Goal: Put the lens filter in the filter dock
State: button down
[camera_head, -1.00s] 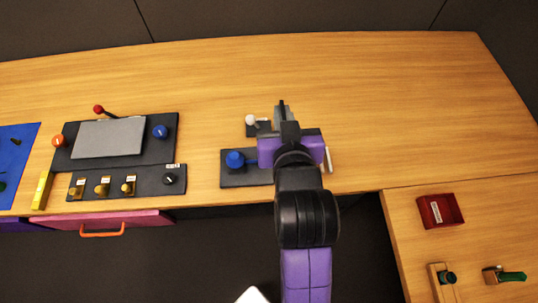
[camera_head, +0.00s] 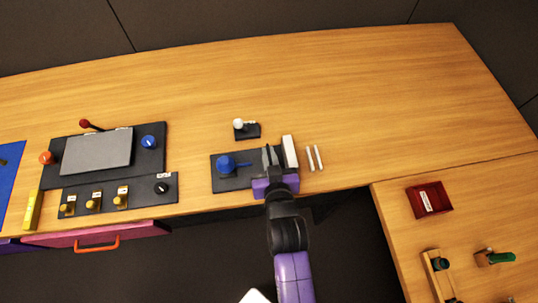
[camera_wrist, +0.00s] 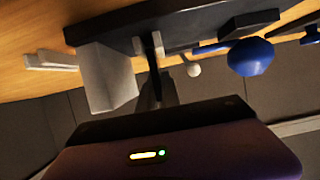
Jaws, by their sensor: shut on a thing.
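My gripper (camera_head: 271,158) is at the right part of a dark panel (camera_head: 223,183), its fingers close together. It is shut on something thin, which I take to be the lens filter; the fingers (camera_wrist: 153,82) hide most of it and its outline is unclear. A white block (camera_head: 290,151) stands just right of the fingers and also shows in the wrist view (camera_wrist: 103,80). Two thin pale strips (camera_head: 310,157) lie parallel on the table further right. I cannot tell for certain which of these parts is the filter dock.
A blue ball-shaped control (camera_head: 226,164) is on the panel, left of my gripper. A white knob on a small dark base (camera_head: 246,130) stands behind. The table behind is clear.

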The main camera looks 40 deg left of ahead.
jog(key=shift+f, duration=0.55)
jog(key=shift+f, duration=0.2)
jog(key=c, duration=1.6)
grip_release()
jog(key=shift+o, duration=0.2)
jog(key=shift+r, duration=0.1)
jog(key=shift+r, duration=0.15)
jog(key=v, duration=1.2)
jog(key=shift+b, duration=0.45)
